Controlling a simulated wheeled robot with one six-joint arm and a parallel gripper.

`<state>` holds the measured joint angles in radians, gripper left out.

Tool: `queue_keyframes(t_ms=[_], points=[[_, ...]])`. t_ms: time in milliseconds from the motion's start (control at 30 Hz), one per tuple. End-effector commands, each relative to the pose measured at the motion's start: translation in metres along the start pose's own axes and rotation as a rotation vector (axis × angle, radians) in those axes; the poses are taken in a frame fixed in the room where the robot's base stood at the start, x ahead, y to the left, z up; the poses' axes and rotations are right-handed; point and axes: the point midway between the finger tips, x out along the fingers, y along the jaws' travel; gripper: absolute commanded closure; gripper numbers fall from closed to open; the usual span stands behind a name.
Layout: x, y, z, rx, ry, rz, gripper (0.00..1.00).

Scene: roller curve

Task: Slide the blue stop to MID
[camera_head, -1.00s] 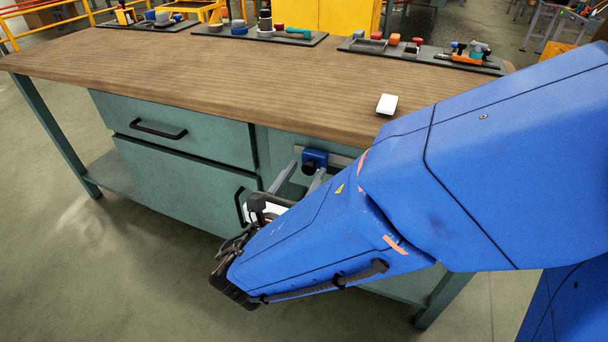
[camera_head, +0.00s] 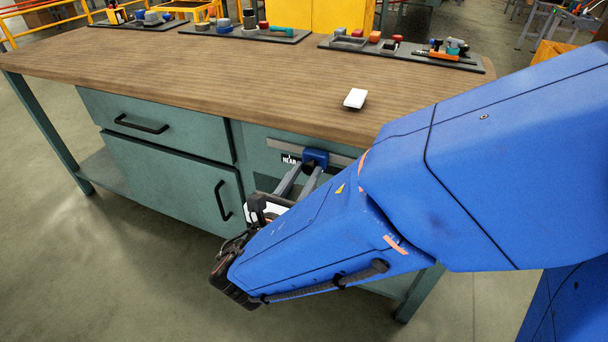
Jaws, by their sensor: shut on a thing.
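The blue stop (camera_head: 316,157) sits on a grey rail (camera_head: 285,146) on the bench front, under the worktop. A white label (camera_head: 290,158) that seems to read NEAR shows below the rail, left of the stop. My gripper (camera_head: 309,171) reaches up to the stop with its two grey fingers and is shut on it. The stop is right of the NEAR label. No MID label is visible; my blue arm hides the rail's right part and the panel below it.
The wooden bench (camera_head: 190,75) has a teal drawer and a cabinet door with a black handle (camera_head: 223,201) left of my gripper. A white block (camera_head: 355,98) lies near the worktop's front edge. Trays of parts (camera_head: 245,33) stand at the back. Floor at left is clear.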

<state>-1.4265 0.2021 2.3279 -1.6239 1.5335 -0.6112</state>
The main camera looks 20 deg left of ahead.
Motion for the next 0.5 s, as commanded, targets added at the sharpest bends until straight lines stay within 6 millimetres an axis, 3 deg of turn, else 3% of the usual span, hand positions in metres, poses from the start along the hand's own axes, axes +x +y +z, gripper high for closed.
queue_keyframes(t_ms=[300, 333, 400, 500], points=[[-0.0005, 0.0006, 0.0000, 0.000, 0.000, 0.001, 1.00], [-0.0005, 0.0006, 0.0000, 0.000, 0.000, 0.001, 0.67], [-0.0004, 0.0005, 0.0001, 0.000, 0.000, 0.001, 0.56], [-0.0004, 0.0006, 0.0001, 0.000, 0.000, 0.001, 0.56]])
